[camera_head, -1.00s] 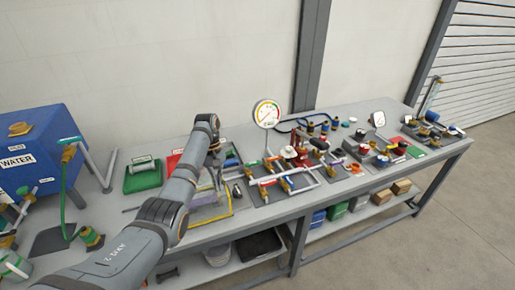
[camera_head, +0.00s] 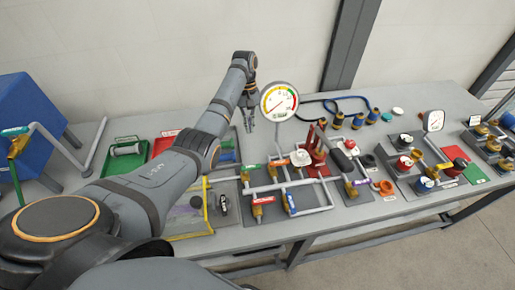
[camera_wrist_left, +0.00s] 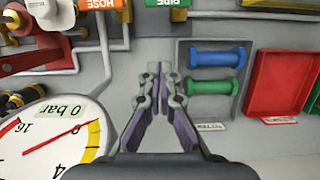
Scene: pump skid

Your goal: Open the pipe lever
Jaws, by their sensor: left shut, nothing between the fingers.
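The green lever labelled PIPE (camera_wrist_left: 166,3) shows at the top edge of the left wrist view, cut off and upside down. My left gripper (camera_head: 248,130) hangs above the bench, left of the gauge, apart from the lever. In the left wrist view its fingers (camera_wrist_left: 158,70) are shut with nothing between them. My right gripper is not in view.
A round pressure gauge (camera_head: 279,101) stands close to the right of my left gripper; its needle reads near 0 bar. Blue (camera_wrist_left: 216,57) and green (camera_wrist_left: 214,96) dumbbell-shaped parts lie in a grey tray. A red tray (camera_wrist_left: 280,82) lies beside them. A red hand pump (camera_head: 317,152) stands right.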

